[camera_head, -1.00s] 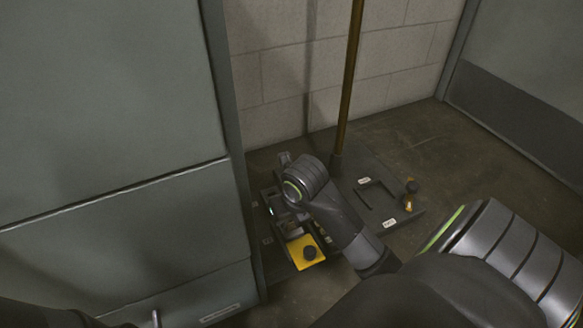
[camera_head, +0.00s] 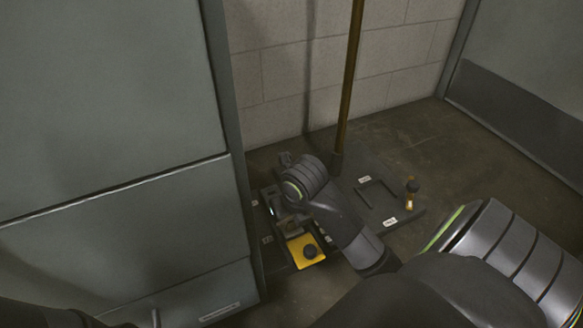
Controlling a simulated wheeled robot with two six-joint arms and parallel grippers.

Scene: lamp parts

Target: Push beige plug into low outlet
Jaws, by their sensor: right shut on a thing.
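My right arm comes in from the right and bends down beside the lamp pole. I cannot make out the beige plug or the low outlet clearly. Whether the held thing touches an outlet cannot be told. My left gripper is not in view.
A brown pole (camera_head: 350,80) rises from the dark base plate (camera_head: 383,178), near the block wall (camera_head: 285,75). A small orange piece with a dark top (camera_head: 410,196) stands at the base's right edge. A grey cabinet (camera_head: 110,130) closes off the left. The floor (camera_head: 450,150) at right is clear.

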